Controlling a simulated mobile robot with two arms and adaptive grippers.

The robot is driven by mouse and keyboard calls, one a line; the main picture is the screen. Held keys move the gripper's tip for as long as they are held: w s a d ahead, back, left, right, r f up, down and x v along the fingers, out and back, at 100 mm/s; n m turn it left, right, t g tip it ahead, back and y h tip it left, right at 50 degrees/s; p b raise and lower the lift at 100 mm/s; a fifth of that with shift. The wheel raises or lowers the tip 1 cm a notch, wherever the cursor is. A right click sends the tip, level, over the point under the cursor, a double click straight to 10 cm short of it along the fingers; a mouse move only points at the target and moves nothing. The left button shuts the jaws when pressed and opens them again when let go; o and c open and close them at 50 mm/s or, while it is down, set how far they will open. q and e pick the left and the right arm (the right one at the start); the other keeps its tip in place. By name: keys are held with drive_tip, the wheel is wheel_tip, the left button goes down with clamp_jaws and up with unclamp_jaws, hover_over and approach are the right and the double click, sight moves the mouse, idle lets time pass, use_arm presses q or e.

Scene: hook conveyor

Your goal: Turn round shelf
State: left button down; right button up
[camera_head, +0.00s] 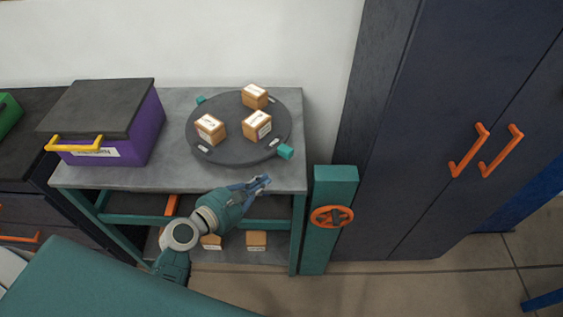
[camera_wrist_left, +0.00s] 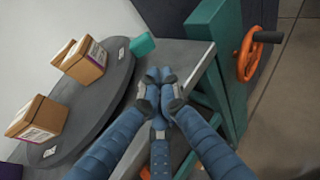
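The round shelf (camera_head: 232,154) is a dark grey turntable on the grey table, with three cardboard boxes on it. A teal knob (camera_head: 285,151) sticks out at its front right rim, and another knob (camera_head: 200,99) at its back left. In the left wrist view the round shelf (camera_wrist_left: 108,98) is on the left and the near teal knob (camera_wrist_left: 143,44) is just beyond my fingertips. My left gripper (camera_head: 264,181) is at the table's front edge, in front of the knob and apart from it. Its blue fingers (camera_wrist_left: 160,76) are together with nothing between them. My right gripper is out of view.
A purple box (camera_head: 135,135) with a dark lid and yellow handle stands on the table's left. A teal post (camera_head: 335,190) with an orange handwheel (camera_head: 332,216) stands right of the table, before a dark cabinet (camera_head: 435,130). Boxes (camera_head: 256,239) sit on the lower shelf.

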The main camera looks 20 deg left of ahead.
sight(281, 174)
use_arm(q)
drive_tip(key=x, duration=0.4)
drive_tip(key=shift+w+d+r, duration=0.1)
drive_tip(key=shift+w+d, duration=0.05)
drive_tip(key=w, duration=0.1)
drive_tip(key=w+d+p, duration=0.1)
drive_tip(key=shift+w, duration=0.25)
drive_tip(key=shift+w+d, duration=0.3)
drive_tip(key=shift+w, duration=0.45)
drive_tip(key=shift+f, duration=0.2)
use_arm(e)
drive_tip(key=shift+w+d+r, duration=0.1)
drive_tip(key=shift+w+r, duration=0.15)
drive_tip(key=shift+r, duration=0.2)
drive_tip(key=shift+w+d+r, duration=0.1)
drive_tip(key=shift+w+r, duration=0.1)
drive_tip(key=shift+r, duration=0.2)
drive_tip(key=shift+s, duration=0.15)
